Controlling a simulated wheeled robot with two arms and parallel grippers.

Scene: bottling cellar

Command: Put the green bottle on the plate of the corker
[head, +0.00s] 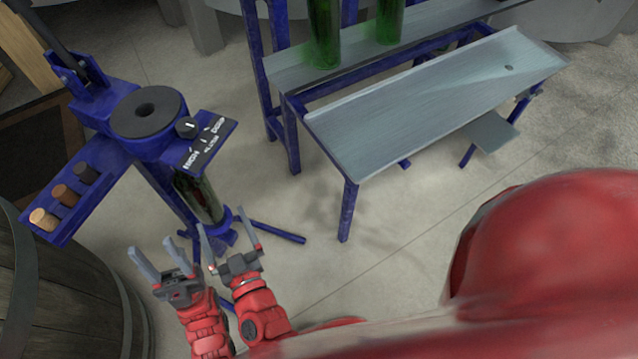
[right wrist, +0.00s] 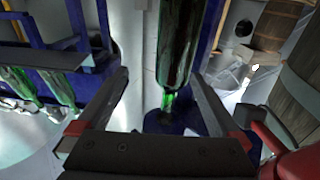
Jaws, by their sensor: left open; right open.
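The blue corker (head: 105,100) stands at the left of the head view. The dark green bottle (head: 199,196) is upright under its head, with its lower end at the blue plate (head: 236,222); contact there is hard to make out. My right gripper (head: 222,218) is open beside the bottle's lower end and not closed on it. In the right wrist view, which looks upside down, the bottle (right wrist: 178,45) shows ahead between the open fingers (right wrist: 160,75), its neck toward the blue corker head (right wrist: 170,122). My left gripper (head: 153,245) is open and empty, left of the right one.
A grey-topped bench (head: 430,105) with blue legs stands at the right. Two green bottles (head: 323,35) (head: 390,20) stand on the shelf behind it. A barrel (head: 60,290) is at the lower left. Corks (head: 65,195) sit on the corker's side tray. Floor between corker and bench is clear.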

